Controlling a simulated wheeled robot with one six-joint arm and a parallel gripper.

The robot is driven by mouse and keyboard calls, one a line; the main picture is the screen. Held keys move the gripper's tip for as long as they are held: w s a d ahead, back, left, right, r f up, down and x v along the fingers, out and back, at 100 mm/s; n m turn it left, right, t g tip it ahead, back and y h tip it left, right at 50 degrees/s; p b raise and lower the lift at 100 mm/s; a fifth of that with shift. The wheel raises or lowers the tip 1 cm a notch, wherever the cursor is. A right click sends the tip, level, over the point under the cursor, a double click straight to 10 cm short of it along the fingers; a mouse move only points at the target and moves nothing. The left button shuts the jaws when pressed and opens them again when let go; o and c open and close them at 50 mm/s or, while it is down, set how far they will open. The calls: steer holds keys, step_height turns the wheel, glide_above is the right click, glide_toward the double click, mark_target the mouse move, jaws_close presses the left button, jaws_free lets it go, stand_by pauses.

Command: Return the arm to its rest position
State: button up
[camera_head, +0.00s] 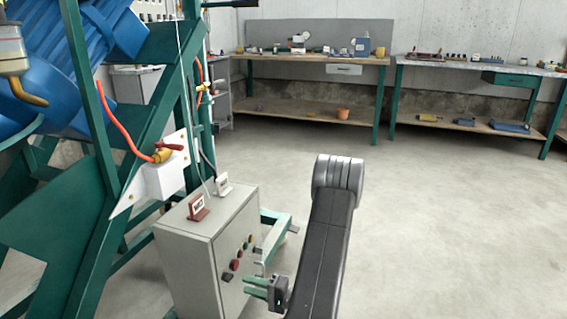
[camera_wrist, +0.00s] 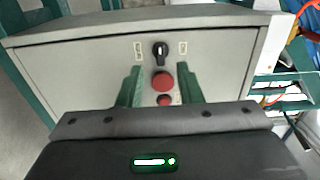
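My gripper (camera_head: 248,285) is in the lower middle of the head view, beside the panel face of a grey control box (camera_head: 190,262). Its two green fingers point left toward the box. The wrist view shows my gripper (camera_wrist: 160,72) with the fingers apart and nothing held between them. Beyond them on the box are a red button (camera_wrist: 163,80), a smaller red button (camera_wrist: 165,100) and a black rotary switch (camera_wrist: 160,51). The fingers look short of the panel; the exact gap cannot be told. My dark arm link rises on the right in the head view.
A green frame (camera_head: 92,235) with blue machinery (camera_head: 60,60) stands at left. A white valve mount (camera_head: 166,178) with an orange hose is behind the box. Workbenches (camera_head: 310,58) line the back wall. The concrete floor at right is clear.

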mark_target(232, 278)
steer(key=b+x, duration=0.1)
steer(key=x, duration=0.4)
steer(key=shift+f, duration=0.1)
steer(key=shift+a, duration=0.25)
steer(key=m+p, duration=0.1)
steer(key=m, duration=0.1)
steer(key=m+p, duration=0.2)
steer(key=shift+d+r+m+p, duration=0.1)
steer(key=shift+r+m+p, duration=0.2)
steer(key=shift+r+m, duration=0.1)
steer(key=m+p, duration=0.4)
steer(key=p, duration=0.1)
steer(key=shift+w, duration=0.1)
steer(key=m+p, duration=0.6)
steer(key=shift+r, duration=0.1)
steer(key=shift+f+m+p, duration=0.2)
steer(key=shift+m+p, duration=1.1)
steer(key=shift+m, duration=0.3)
